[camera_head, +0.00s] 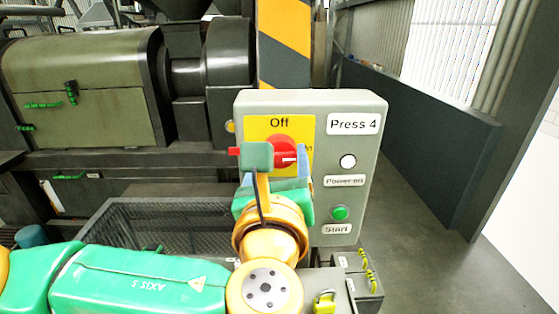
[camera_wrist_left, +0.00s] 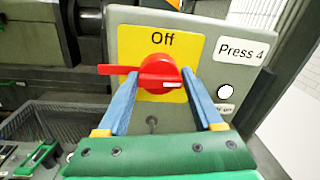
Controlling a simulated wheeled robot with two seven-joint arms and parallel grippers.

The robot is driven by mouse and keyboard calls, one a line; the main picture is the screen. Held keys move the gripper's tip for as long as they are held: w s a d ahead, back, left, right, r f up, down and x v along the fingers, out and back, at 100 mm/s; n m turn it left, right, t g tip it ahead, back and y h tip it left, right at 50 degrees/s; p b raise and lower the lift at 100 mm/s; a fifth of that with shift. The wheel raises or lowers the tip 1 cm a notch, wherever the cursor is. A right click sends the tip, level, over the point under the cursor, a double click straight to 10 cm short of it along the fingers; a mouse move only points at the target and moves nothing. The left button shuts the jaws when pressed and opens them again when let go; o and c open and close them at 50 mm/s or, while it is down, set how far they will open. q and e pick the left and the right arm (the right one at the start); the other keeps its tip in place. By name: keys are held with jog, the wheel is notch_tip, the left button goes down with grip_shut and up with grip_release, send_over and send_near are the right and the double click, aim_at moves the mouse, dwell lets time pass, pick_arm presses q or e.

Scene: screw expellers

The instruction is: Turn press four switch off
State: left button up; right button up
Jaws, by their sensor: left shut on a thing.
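The Press 4 switch is a red rotary knob (camera_head: 284,151) on a yellow plate marked Off (camera_head: 279,123). Its handle lies roughly level, with a red end to the left and a white mark on the right. It also shows in the left wrist view (camera_wrist_left: 156,73). My left gripper (camera_wrist_left: 160,76) has its two blue fingers on either side of the knob and is shut on it. In the head view, my left gripper (camera_head: 280,164) partly covers the knob and plate. My right gripper is not in view.
The grey control box (camera_head: 362,193) also carries a white Power on lamp (camera_head: 348,161) and a green Start button (camera_head: 340,213). A mesh bin (camera_head: 135,220) stands to the left, below the press (camera_head: 85,95). A yellow padlock (camera_head: 325,302) is below the box. Floor at right is clear.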

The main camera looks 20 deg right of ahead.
pick_arm(q)
jog(key=n+b, duration=0.2)
jog(key=b, duration=0.1)
jog(key=n+b, duration=0.3)
jog(key=f+n+b, duration=0.1)
jog(key=n+b, duration=0.2)
jog(key=b, duration=0.1)
jog(key=shift+t, duration=0.3)
jog(key=n+b, duration=0.3)
jog(key=n, duration=0.2)
jog(key=shift+y, duration=0.3)
jog(key=n+b, duration=0.1)
jog(key=n, duration=0.1)
jog(key=shift+n+t+b, duration=0.3)
jog(key=shift+b, duration=0.05)
jog(key=shift+n+y+b, duration=0.3)
jog(key=shift+n+b, duration=0.2)
jog(key=shift+n, duration=1.1)
jog(key=o, duration=1.3)
jog(key=shift+w+r, duration=0.1)
